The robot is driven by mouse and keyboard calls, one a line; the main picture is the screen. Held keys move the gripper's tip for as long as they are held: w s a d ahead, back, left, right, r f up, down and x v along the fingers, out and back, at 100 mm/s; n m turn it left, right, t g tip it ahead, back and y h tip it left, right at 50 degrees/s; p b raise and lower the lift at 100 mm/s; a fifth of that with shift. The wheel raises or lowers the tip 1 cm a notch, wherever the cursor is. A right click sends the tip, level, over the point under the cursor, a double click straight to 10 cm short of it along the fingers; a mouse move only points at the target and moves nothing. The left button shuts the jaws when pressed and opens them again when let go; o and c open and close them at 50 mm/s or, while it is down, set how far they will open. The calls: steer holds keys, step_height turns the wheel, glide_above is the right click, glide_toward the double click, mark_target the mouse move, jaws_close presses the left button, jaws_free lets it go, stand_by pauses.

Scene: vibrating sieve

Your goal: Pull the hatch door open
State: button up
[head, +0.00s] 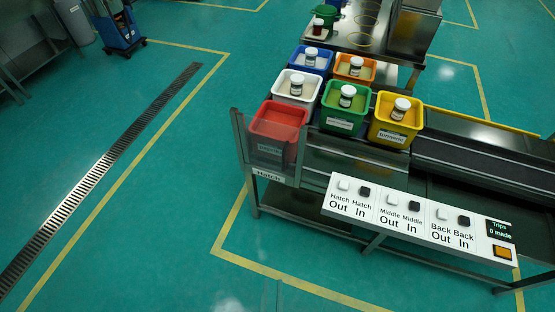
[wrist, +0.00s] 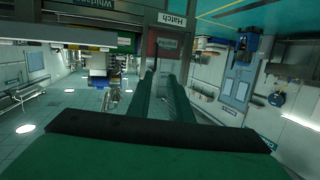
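The hatch door (head: 270,154) is a see-through panel at the left end of the metal sieve frame, standing upright in front of the red bin (head: 281,117). Its label, "Hatch" (head: 268,177), is on the lower edge. My gripper is outside the head view. In the wrist view the picture is upside down, and the "Hatch" label (wrist: 172,19) is at the top, with the red bin (wrist: 166,48) below it.
Green, yellow, white, blue and orange bins with jars stand behind the hatch. A white button panel (head: 415,222) runs along the front right, its display reading "Trips 0 made". A conveyor (head: 470,160) extends right. The green floor (head: 150,215) left of the frame is clear.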

steer(key=w+a+f+m+t, duration=0.1)
steer(key=w+f, duration=0.1)
steer(key=w, duration=0.6)
steer(key=w+a+f, duration=0.1)
steer(key=w+f, duration=0.1)
steer(key=w, duration=0.6)
steer(key=t+h, duration=0.1)
steer(key=h, duration=0.1)
glide_toward(283, 161)
steer(key=w, duration=0.3)
steer(key=w+d, duration=0.1)
steer(key=w, duration=0.6)
steer(key=shift+w+d+f, duration=0.1)
steer(key=shift+w+d, duration=0.15)
steer(key=shift+w, duration=0.05)
steer(key=shift+s, duration=0.1)
steer(key=shift+c, duration=0.6)
jaws_close()
